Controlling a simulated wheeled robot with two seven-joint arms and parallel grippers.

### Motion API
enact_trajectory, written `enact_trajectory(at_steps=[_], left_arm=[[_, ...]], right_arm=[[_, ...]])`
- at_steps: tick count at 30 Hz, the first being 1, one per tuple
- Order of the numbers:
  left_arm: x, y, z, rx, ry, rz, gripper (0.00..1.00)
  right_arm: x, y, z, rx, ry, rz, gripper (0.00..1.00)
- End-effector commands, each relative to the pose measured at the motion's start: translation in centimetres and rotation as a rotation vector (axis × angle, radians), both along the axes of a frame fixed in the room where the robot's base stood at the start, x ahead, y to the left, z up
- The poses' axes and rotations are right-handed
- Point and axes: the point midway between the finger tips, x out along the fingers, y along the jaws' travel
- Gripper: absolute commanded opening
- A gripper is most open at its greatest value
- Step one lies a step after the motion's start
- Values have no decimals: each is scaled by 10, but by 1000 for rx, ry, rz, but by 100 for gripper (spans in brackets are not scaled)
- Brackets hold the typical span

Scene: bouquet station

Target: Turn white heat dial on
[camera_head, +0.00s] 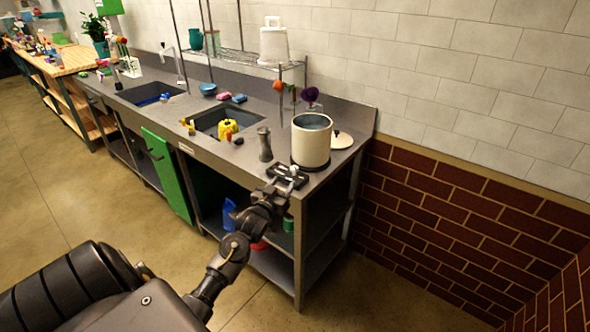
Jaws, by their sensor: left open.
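A cream-white round pot (311,150) with a grey rim and liquid-looking grey inside stands at the near right end of the steel counter. I cannot make out a white heat dial; the lower front of the pot is close to my gripper and small in view. My left gripper (288,174) is open at the counter's front edge, just below and in front of the pot's lower left side. I cannot tell whether it touches the pot or the counter. My right gripper is not in view.
A round cream lid (341,140) with a dark knob lies right of the pot. A dark grey vase-like object (264,145) stands left of it. A sink with a yellow object (228,129) is further left. A wire shelf (245,57) is above; open floor lies in front.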

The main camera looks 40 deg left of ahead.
Motion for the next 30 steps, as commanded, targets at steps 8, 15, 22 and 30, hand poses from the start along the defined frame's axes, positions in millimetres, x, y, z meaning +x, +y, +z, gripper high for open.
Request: enact_trajectory(at_steps=[8,15,22,30], left_arm=[[48,13,3,-1,1,0,47],[83,23,1,1,1,0,47],[96,27,0,1,1,0,47],[97,27,0,0,1,-1,46]], right_arm=[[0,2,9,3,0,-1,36],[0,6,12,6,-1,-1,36],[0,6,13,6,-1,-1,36],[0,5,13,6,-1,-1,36]])
